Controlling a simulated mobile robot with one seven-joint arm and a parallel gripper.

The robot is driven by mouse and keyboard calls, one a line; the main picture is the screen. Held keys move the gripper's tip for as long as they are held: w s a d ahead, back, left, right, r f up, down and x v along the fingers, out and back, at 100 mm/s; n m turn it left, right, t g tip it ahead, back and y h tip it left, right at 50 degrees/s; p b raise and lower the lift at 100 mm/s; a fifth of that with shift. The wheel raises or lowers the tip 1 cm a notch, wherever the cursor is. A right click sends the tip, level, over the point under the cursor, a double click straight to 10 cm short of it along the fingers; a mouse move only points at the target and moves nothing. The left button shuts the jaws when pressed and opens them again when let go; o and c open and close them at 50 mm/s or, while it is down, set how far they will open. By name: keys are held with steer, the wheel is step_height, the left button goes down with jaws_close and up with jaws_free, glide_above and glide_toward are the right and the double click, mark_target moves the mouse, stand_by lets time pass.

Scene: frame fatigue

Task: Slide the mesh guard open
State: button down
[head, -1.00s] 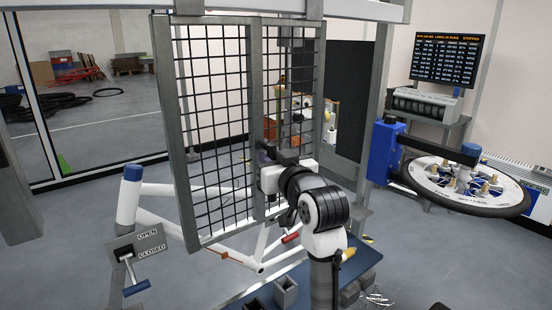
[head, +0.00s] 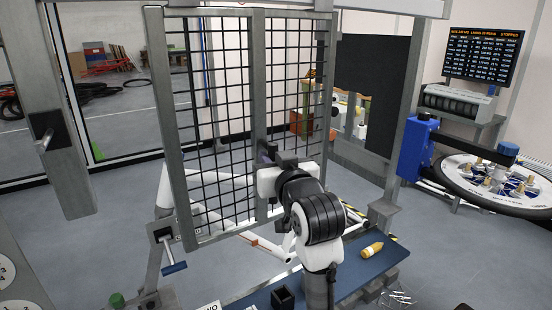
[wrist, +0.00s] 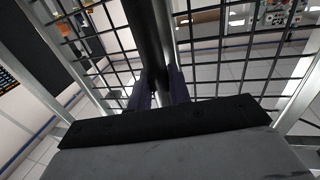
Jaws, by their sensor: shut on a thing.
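The mesh guard (head: 259,60) is a grey-framed panel of black wire grid with a middle upright, hanging below a grey top rail. My gripper (head: 266,158) is at that middle upright. In the wrist view, its two dark fingers (wrist: 159,90) are shut around a dark upright bar (wrist: 148,35), the guard's handle, in front of the mesh. A gap shows between the guard's right edge and the grey right post (head: 398,140).
A white bicycle frame (head: 262,242) stands behind the guard. A blue bench (head: 345,270) with a yellow-orange bottle (head: 372,249) and a dark cup (head: 283,297) is below my arm. A blue fixture with a wheel (head: 490,185) stands at the right. A grey post (head: 65,165) is at the left.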

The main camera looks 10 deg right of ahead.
steer(key=c, duration=1.4)
jaws_free()
steer(key=shift+o, duration=0.2)
steer(key=s+d+b, duration=0.1)
steer(key=s+b, duration=0.3)
steer(key=s, duration=0.9)
steer(key=shift+s+d, duration=0.35)
steer(key=shift+s, duration=0.05)
